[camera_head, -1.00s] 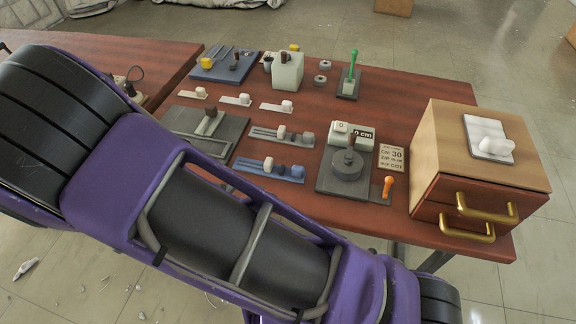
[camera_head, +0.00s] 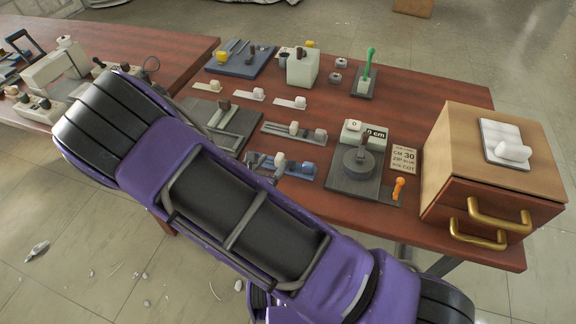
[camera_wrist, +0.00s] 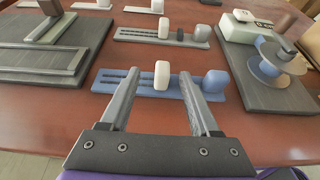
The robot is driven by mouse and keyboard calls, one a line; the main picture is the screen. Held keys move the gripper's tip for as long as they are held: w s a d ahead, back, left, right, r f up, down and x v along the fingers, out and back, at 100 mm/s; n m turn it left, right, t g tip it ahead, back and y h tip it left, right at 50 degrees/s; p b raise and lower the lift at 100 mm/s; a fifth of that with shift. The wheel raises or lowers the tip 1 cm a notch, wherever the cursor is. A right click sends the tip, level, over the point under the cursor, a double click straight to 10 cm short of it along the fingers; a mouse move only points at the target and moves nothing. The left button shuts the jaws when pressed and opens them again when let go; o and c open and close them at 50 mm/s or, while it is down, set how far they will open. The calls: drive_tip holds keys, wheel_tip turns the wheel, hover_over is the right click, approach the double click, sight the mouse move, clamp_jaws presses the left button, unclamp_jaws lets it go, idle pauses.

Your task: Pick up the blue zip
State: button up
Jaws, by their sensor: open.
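The blue zip is a flat blue plate with dark slots (camera_wrist: 140,86); it carries a pale rounded knob (camera_wrist: 161,75) and a grey-blue block (camera_wrist: 215,83) at its right end. In the head view the blue zip (camera_head: 303,170) lies near the front edge of the table, partly covered by my arm. My gripper (camera_wrist: 160,78) is open and empty, its two fingers reaching over the plate. The pale knob appears between the fingers, and the block is right of the right finger. Whether the fingers touch the plate is unclear. The plate's middle is partly hidden by the right finger.
A similar grey strip (camera_wrist: 145,35) lies just behind. A dark slotted plate (camera_wrist: 30,65) is to the left, and a dark base with a round dial (camera_head: 352,187) to the right. A wooden drawer box (camera_head: 495,160) stands at the table's right end.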

sight(279, 157)
drive_tip(key=x, duration=0.5)
drive_tip(key=shift+s+d, duration=0.1)
drive_tip(key=shift+d, duration=0.1)
clamp_jaws()
